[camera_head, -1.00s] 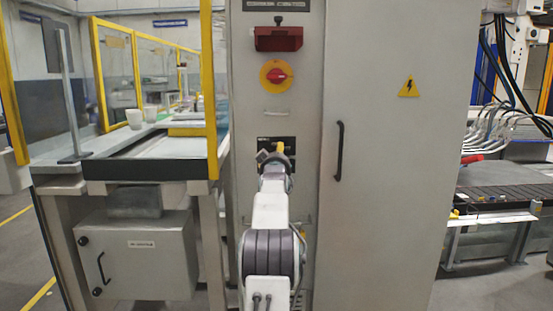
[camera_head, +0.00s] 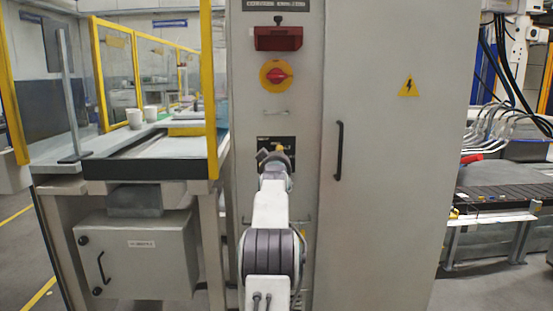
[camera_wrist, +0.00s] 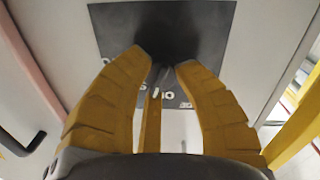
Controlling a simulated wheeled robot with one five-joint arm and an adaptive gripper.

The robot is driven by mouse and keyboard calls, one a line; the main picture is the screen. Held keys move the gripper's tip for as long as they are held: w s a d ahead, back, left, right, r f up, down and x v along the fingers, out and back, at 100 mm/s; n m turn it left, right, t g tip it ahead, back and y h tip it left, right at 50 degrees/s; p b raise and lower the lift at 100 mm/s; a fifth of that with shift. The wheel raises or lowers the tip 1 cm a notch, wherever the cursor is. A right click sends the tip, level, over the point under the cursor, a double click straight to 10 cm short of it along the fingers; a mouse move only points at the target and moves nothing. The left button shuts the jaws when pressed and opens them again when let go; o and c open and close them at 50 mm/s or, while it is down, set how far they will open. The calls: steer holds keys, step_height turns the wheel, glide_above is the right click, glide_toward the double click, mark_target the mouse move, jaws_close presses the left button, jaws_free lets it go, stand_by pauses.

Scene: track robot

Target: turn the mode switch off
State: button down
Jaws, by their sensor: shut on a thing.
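The mode switch sits on a dark label plate (camera_head: 288,143) on the grey cabinet front. In the head view my gripper (camera_head: 275,152) is in front of this plate and hides the switch. In the wrist view the plate (camera_wrist: 115,25) shows with white lettering, partly covered by my fingers. My yellow gripper fingers (camera_wrist: 162,65) are shut around the small dark mode switch knob (camera_wrist: 159,73), of which only a little shows between the tips. The knob's exact angle cannot be told.
A black door handle (camera_head: 339,151) stands out to the right. A bench with yellow-framed guards (camera_head: 211,90) is close on the left.

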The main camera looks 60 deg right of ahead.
steer(key=shift+w+f+n, duration=0.1)
steer(key=shift+f+n, duration=0.05)
steer(key=shift+n, duration=0.85)
steer(key=shift+f+n, duration=0.1)
steer(key=shift+n, duration=0.9)
steer(key=c, duration=0.9)
jaws_free()
steer(key=shift+r, duration=0.1)
steer(key=shift+v, duration=6)
